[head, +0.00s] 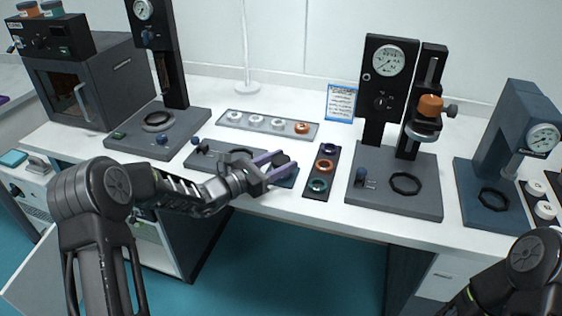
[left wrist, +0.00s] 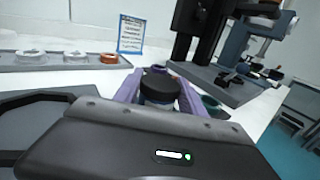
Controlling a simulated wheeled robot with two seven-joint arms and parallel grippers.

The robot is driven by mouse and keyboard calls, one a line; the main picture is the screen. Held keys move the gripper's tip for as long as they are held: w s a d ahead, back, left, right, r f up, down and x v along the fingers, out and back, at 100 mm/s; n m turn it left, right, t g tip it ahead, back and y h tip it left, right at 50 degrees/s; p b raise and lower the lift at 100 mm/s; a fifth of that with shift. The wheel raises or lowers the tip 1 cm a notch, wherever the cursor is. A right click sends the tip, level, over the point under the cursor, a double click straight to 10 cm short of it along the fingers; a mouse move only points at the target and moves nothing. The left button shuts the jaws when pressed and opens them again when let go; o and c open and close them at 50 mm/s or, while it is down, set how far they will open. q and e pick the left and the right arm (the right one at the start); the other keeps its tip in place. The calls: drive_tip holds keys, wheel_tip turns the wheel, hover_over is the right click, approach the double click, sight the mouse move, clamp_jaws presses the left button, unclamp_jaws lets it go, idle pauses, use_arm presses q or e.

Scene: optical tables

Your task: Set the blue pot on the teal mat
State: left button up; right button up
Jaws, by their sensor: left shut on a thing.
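My left gripper (head: 272,167) has its purple fingers closed around a small dark-capped pot (head: 281,160), over the right end of a low grey plate. In the left wrist view the fingers hold the pot (left wrist: 159,84) upright between them; a strip of blue body shows under its black lid. A blue-teal patch (head: 288,181) shows just below the fingers, at the plate's right end; it may be the teal mat, mostly hidden by the gripper. I cannot tell whether the pot touches it. My right gripper is out of view; only its arm shows at lower right.
A dark strip with coloured rings (head: 320,172) lies just right of the gripper. Behind is a grey tray (head: 267,126) of white and orange rings. Gauge stands (head: 394,185) rise to the right, another press (head: 158,132) to the left. The white table's front edge is close.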

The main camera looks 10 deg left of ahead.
use_arm(q)
drive_tip(key=shift+f, duration=0.1)
drive_tip(key=o, duration=0.9)
drive_tip(key=shift+f, duration=0.1)
drive_tip(key=o, duration=0.5)
drive_tip(key=shift+r, duration=0.25)
drive_tip(key=b+v, duration=0.1)
drive_tip(key=v, duration=1.1)
